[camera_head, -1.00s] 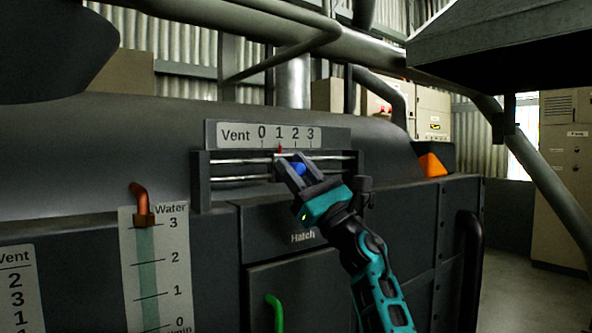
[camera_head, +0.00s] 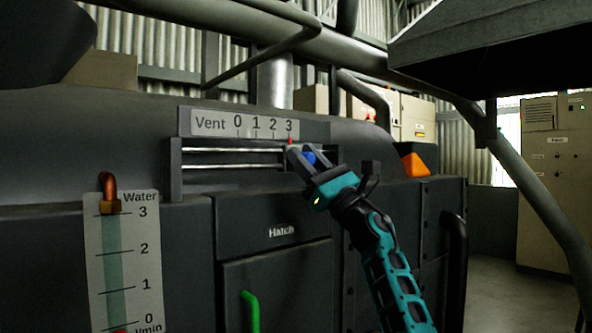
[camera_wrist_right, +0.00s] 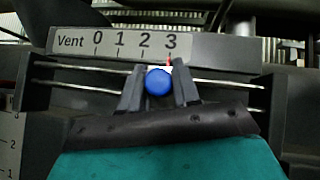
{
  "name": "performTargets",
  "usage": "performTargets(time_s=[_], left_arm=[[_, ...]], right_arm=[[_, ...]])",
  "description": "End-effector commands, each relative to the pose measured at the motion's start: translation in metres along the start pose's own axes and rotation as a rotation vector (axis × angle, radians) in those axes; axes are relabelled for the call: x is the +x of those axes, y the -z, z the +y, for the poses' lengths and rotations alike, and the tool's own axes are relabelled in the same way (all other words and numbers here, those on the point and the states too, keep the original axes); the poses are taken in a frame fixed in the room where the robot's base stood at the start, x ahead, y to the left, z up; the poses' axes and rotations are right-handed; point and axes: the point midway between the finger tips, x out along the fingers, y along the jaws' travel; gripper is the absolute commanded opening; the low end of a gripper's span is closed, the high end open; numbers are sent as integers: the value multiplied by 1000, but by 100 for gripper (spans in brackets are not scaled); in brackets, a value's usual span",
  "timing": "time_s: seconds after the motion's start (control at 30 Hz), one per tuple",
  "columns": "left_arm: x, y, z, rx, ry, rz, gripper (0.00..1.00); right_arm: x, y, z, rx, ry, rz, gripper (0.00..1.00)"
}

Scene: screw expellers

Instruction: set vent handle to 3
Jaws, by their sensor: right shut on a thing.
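The vent handle is a blue round knob (camera_head: 309,158) on a slider that rides on two horizontal metal rails (camera_head: 235,158). Its red pointer (camera_head: 290,141) stands at the 3 on the vent scale (camera_head: 240,123). My right gripper (camera_head: 306,160) is shut on the knob. In the right wrist view the knob (camera_wrist_right: 158,81) sits between the two fingers, and the red pointer (camera_wrist_right: 170,60) is under the 3 on the scale (camera_wrist_right: 120,42). My left gripper is not in view.
A water gauge (camera_head: 125,260) with a copper pipe (camera_head: 108,190) is at the left. Below the rails is a hatch (camera_head: 275,285) with a green handle (camera_head: 250,310). An orange wedge (camera_head: 415,164) lies to the right. Open floor shows at the far right.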

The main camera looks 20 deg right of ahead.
Motion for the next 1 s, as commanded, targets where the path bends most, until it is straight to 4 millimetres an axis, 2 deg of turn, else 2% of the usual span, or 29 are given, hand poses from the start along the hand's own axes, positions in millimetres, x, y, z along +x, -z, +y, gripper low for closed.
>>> performTargets(time_s=[0.37, 0.4, 0.57, 0.87, 1.0], left_arm=[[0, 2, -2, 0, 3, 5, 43], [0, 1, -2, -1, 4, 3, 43], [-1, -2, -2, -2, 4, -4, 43], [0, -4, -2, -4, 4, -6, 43], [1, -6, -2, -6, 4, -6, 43]], right_arm=[[-2, 2, -7, 0, 14, 6, 0], [-2, 2, -7, 0, 14, 5, 35], [-2, 2, -6, 1, 12, 5, 50], [-4, 2, -4, 1, 8, 4, 52], [-19, 3, -4, -1, 9, 6, 52]])
